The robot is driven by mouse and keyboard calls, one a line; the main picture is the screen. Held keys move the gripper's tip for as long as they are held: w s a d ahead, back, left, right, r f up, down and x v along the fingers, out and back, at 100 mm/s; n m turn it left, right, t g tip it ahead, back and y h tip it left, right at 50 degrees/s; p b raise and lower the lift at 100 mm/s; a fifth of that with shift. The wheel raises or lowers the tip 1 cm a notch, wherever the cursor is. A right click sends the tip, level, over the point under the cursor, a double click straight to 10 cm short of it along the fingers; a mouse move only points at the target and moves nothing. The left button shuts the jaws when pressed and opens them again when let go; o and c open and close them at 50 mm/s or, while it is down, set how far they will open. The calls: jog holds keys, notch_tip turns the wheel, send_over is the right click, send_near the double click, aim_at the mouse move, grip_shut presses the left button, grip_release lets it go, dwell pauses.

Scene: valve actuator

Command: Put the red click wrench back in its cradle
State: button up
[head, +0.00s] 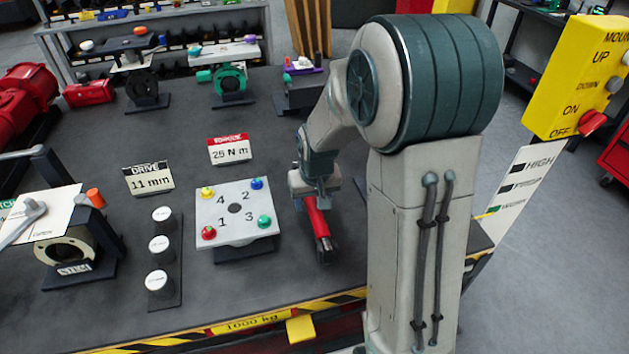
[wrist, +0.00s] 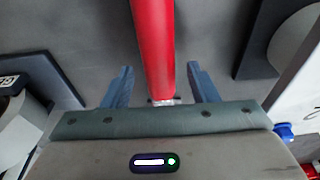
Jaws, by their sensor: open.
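The red click wrench (head: 317,226) is below my gripper (head: 314,196) in the head view, to the right of the numbered plate. Its near end is dark. In the wrist view the red wrench (wrist: 153,40) runs between the two blue fingers of my gripper (wrist: 160,70). The fingers are open, with a visible gap on each side of the wrench. I cannot tell whether the wrench rests on the table or on a support. I cannot make out the cradle clearly.
A white plate (head: 237,227) with numbers and coloured knobs stands left of the wrench. A rack (head: 163,282) holds white-topped sockets. Signs read 11 mm (head: 150,180) and 25 N m (head: 230,149). A striped edge (head: 240,328) bounds the table's front.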

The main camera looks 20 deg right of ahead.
notch_tip(320, 180, up, 12)
jog(key=s, duration=0.2)
jog(key=shift+s+b, duration=0.15)
jog(key=shift+b, duration=0.25)
jog(key=shift+d, duration=0.1)
jog(key=s+t, duration=0.1)
jog(key=s, duration=1.6)
jog(key=shift+s+r, duration=0.2)
jog(key=shift+s, duration=0.1)
